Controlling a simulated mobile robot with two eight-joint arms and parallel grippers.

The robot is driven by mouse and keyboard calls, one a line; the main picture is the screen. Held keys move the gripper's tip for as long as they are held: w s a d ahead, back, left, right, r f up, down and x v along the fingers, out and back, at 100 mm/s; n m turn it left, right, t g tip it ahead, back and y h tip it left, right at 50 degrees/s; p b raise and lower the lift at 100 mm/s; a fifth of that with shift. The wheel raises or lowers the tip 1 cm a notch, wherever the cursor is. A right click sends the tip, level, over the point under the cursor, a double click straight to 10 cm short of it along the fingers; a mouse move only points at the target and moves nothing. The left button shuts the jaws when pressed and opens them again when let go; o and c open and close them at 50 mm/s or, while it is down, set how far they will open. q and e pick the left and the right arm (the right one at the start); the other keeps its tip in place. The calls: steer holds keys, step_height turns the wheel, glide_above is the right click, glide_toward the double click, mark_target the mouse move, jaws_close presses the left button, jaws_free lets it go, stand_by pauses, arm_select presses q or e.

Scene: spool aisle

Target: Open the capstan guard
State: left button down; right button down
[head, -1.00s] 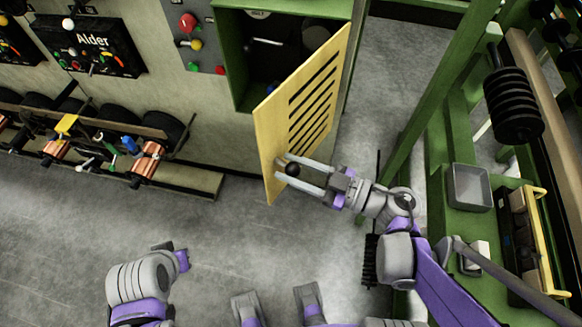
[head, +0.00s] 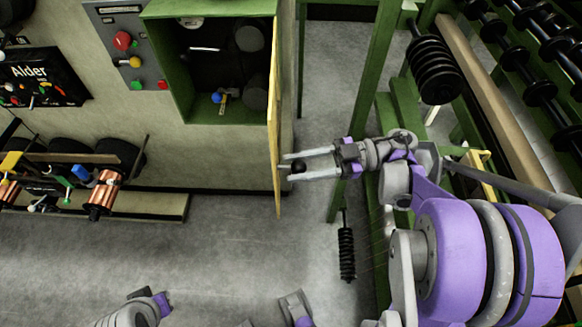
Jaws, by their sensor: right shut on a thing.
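The capstan guard is a yellow slotted door (head: 275,130), seen nearly edge-on in the head view. It stands swung out from the right side of a green cabinet (head: 165,75), whose dark inside is exposed. My right gripper (head: 292,168) is on the right of the door, its two fingers shut around the dark round knob (head: 298,167) on the door's outer face. Inside the cabinet are dark drums (head: 252,37) and a small blue and yellow part (head: 220,98). My left gripper is not clearly visible; only part of my left arm shows at the bottom.
A control panel (head: 128,50) with coloured buttons is left of the cabinet. A low rack with copper spools (head: 103,198) is at the lower left. A green frame with black spools (head: 435,68) stands close on the right. Grey floor (head: 225,250) below the door is clear.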

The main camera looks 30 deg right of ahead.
steer(key=shift+f, duration=0.1)
steer(key=shift+c, duration=2.3)
jaws_free()
step_height(320, 180, up, 10)
steer(key=shift+r+p, duration=0.1)
steer(key=shift+p, duration=0.95)
